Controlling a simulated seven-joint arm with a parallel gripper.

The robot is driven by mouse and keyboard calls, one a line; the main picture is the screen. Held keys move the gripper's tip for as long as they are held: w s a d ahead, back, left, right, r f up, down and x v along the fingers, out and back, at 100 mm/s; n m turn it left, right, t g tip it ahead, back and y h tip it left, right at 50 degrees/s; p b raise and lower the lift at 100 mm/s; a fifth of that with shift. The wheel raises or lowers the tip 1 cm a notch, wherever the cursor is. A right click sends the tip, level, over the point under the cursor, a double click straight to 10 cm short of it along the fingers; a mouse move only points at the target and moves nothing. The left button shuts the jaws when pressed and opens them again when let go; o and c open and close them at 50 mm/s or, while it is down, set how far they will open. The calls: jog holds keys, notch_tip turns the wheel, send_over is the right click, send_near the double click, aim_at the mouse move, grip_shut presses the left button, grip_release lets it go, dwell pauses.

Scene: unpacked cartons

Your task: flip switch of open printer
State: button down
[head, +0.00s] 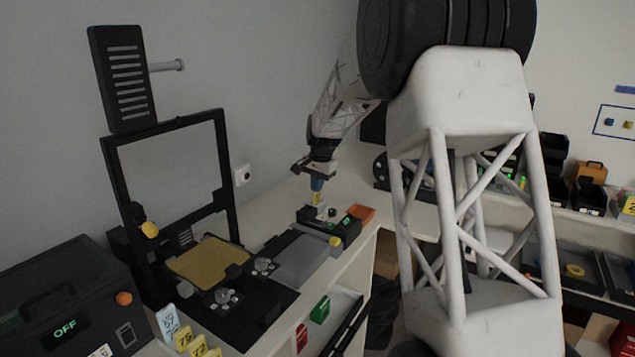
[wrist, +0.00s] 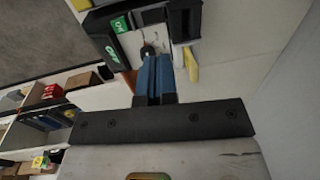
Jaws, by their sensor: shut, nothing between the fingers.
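The open-frame printer, with a tall black frame (head: 222,160) and a gold bed (head: 205,258), stands on the counter at left. A small black control box (head: 345,230) with green-lit displays sits to its right; it also shows in the wrist view (wrist: 183,20). A green display (wrist: 120,24) there seems to read ON. A small dark-tipped switch lever (wrist: 147,50) sits on the box's light panel. My gripper (head: 317,188) is shut and empty, pointing down above the box. In the wrist view its blue fingers (wrist: 155,60) are close to the lever; I cannot tell whether they touch it.
A black box machine (head: 70,300) with a green OFF display and orange knob stands at front left. A grey plate (head: 300,260) lies left of the control box. An orange block (head: 361,213) is beside it. Bins fill the right counter.

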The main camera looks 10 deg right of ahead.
aim_at(313, 219)
jog(key=f, duration=0.7)
jog(key=w+a+f, duration=0.1)
jog(key=f, duration=0.3)
jog(key=shift+f, duration=0.1)
